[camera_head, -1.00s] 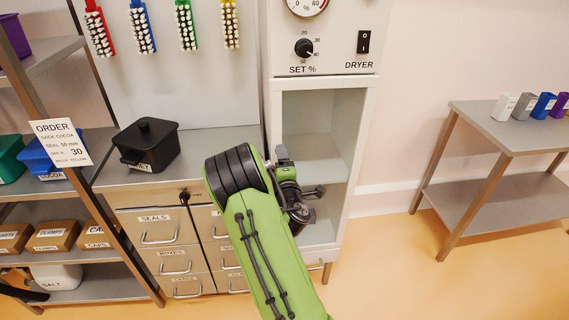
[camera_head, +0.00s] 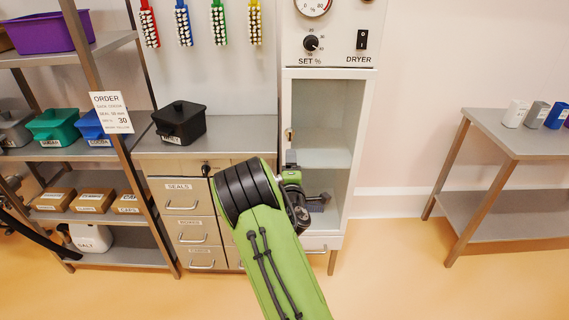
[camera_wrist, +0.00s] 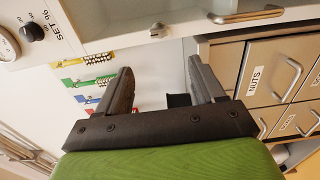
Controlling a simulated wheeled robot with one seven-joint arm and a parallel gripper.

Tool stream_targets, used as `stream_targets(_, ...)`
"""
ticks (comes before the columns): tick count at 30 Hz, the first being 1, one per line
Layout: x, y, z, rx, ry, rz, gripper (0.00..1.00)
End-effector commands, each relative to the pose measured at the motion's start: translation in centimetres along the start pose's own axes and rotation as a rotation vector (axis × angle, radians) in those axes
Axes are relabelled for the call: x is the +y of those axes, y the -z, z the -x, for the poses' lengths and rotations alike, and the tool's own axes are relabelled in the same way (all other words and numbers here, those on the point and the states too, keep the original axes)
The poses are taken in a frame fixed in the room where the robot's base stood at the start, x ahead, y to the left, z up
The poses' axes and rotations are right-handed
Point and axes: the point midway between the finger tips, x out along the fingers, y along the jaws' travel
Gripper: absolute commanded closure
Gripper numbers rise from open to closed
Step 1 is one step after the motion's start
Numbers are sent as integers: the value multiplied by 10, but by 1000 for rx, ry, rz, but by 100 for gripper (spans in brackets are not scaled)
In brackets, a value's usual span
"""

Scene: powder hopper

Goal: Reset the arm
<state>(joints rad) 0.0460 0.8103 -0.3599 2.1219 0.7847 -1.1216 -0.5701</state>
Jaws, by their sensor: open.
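My gripper shows in the wrist view (camera_wrist: 160,90) with its two dark fingers spread apart and nothing between them. In the head view my green arm stands in front of the drawer cabinet and dryer, and the gripper end is mostly hidden behind the arm's dark joint. In the wrist view the dryer's white front is at the top and the drawer cabinet (camera_wrist: 265,70) is at the right, turned sideways. The fingertips appear apart from both.
The dryer (camera_head: 322,120) has a glazed front. A black lidded box (camera_head: 180,124) stands on the cabinet top. A shelf rack with coloured bins and an order card (camera_head: 111,112) is at left. A steel table (camera_head: 520,140) with cups stands at right. Open floor lies between.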

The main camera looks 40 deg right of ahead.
Motion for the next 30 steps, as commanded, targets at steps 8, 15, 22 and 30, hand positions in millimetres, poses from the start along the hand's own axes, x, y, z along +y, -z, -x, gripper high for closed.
stream_targets(8,6,-2,1,-13,3,-25,32)
stream_targets(15,75,-18,51,-239,199,-567,32)
stream_targets(22,118,22,173,-323,617,-1035,32)
stream_targets(30,149,45,362,-330,1091,-1106,32)
